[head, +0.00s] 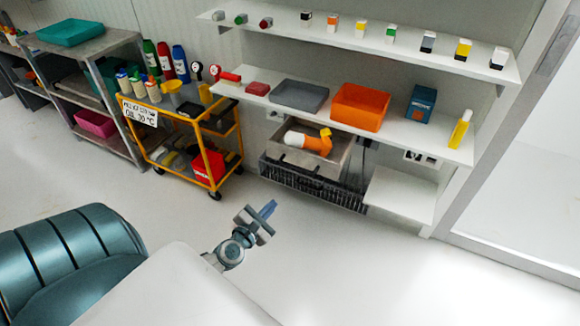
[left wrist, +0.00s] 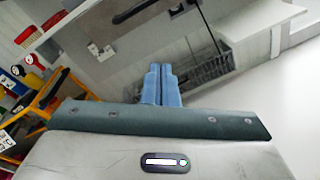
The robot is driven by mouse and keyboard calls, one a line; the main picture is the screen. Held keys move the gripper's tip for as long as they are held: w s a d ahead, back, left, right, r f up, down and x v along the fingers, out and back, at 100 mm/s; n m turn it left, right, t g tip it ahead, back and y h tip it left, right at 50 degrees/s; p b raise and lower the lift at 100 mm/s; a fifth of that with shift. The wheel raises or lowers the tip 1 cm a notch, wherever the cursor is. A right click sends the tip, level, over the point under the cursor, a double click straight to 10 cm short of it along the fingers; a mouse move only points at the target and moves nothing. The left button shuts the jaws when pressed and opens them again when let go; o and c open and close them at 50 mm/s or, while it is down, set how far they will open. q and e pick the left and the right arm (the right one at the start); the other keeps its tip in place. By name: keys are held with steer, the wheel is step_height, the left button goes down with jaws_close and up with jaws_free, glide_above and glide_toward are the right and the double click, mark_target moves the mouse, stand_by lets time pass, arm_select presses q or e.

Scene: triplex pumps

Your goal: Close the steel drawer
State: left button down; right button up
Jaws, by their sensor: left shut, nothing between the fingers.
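The steel drawer (head: 311,176) stands pulled out below the white wall shelf in the head view, its open top showing. An orange and white item (head: 308,142) lies in it. My left gripper (head: 268,210) is in front of the drawer, low and towards the viewer, clear of it. In the left wrist view its two blue fingers (left wrist: 161,85) are together with nothing between them. Grey steel surfaces show beyond the fingertips there, but I cannot tell the drawer's edges clearly. My right gripper is not in view.
A black wire basket (head: 310,187) is under the drawer. A yellow cart (head: 199,140) with bottles and tools stands to the left. An orange bin (head: 360,106) and a grey tray (head: 299,96) sit on the shelf above. A low white shelf (head: 401,194) is at right. The floor in front is clear.

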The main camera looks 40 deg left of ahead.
arm_select(q)
step_height(320, 180, up, 6)
steer(key=n+t+y, duration=0.1)
steer(key=n, duration=0.6)
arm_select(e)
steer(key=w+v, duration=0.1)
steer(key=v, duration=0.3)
arm_select(q)
glide_toward(294, 154)
steer(key=w, duration=0.3)
steer(key=w+p, duration=0.1)
steer(key=w, duration=0.1)
steer(key=shift+w+a, duration=0.2)
steer(key=shift+a, duration=0.15)
steer(key=shift+w+a+f, duration=0.1)
steer(key=shift+w+a, duration=0.05)
steer(key=shift+w, duration=0.55)
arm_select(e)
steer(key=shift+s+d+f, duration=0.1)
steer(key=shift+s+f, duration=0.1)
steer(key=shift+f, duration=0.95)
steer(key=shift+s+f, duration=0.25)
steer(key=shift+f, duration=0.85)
arm_select(q)
steer(key=shift+w, duration=0.1)
